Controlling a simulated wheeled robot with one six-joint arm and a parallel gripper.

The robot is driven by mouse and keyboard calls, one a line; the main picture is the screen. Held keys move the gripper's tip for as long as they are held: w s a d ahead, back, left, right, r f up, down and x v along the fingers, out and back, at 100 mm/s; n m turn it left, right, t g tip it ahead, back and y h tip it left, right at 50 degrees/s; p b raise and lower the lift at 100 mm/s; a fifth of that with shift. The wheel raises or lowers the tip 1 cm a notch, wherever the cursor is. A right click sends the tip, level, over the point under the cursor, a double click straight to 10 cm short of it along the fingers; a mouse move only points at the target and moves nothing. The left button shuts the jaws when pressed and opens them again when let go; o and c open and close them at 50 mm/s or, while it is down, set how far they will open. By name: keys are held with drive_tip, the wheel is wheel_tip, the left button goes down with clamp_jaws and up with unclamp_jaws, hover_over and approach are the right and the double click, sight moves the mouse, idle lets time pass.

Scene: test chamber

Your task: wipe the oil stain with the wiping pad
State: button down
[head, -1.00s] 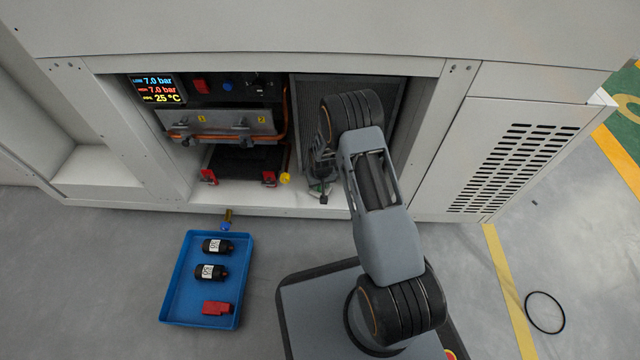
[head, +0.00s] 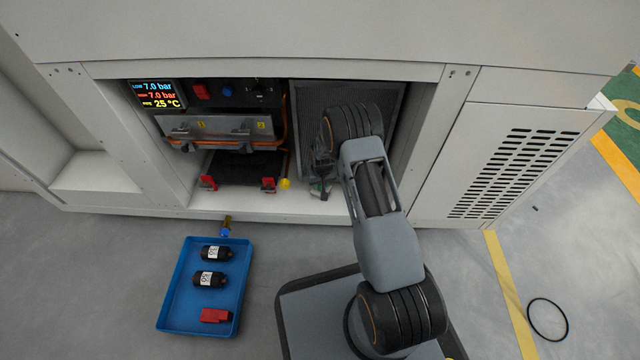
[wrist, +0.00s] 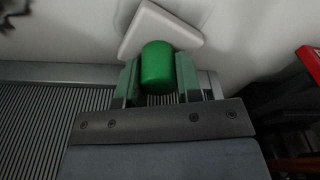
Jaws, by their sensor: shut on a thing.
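The wiping pad is a white square plate (wrist: 140,32) with a green round handle (wrist: 157,66), seen in the wrist view. My gripper (wrist: 158,78) is shut on the handle, one finger on each side. The pad is beyond the fingertips, over a pale surface; I cannot tell whether it touches. A dark ragged patch (wrist: 14,7), possibly the oil stain, is at the top left corner of the wrist view, apart from the pad. In the head view my gripper (head: 322,172) is inside the cabinet opening, partly hidden by my arm.
A ribbed grille panel (head: 305,105) stands behind my arm. Left of it are a valve block (head: 220,127), red clips (head: 268,184) and a yellow knob (head: 284,184). A blue tray (head: 238,290) with black canisters and a red part is on the floor.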

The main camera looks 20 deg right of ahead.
sight(318, 193)
drive_tip(key=shift+s+a+r+p, duration=0.15)
drive_tip(key=shift+s+r+p, duration=0.1)
drive_tip(key=shift+r+p, duration=0.2)
drive_tip(key=shift+s+a+f+p, duration=0.1)
drive_tip(key=shift+s+a+p, duration=0.1)
drive_tip(key=shift+s, duration=0.4)
drive_tip(key=shift+s+a+p, duration=0.2)
drive_tip(key=shift+s, duration=0.4)
drive_tip(key=shift+a+f, duration=0.25)
drive_tip(key=shift+f, duration=0.05)
drive_tip(key=shift+w+d+f+b, duration=0.15)
drive_tip(key=shift+w+d+b, duration=0.15)
drive_tip(key=shift+w+b, duration=0.5)
drive_tip(key=shift+w+d, duration=0.3)
drive_tip(key=shift+w, duration=0.5)
drive_tip(key=shift+w+r, duration=0.25)
drive_tip(key=shift+w, duration=0.05)
drive_tip(key=shift+s, duration=0.1)
drive_tip(key=shift+s+a+r+p, duration=0.15)
drive_tip(key=shift+s+p, duration=0.15)
drive_tip(key=shift+s, duration=0.2)
drive_tip(key=shift+s+a+p, duration=0.15)
drive_tip(key=shift+s+p, duration=0.1)
drive_tip(key=shift+s, duration=0.25)
drive_tip(key=shift+s+a, duration=0.3)
drive_tip(key=shift+s, duration=0.55)
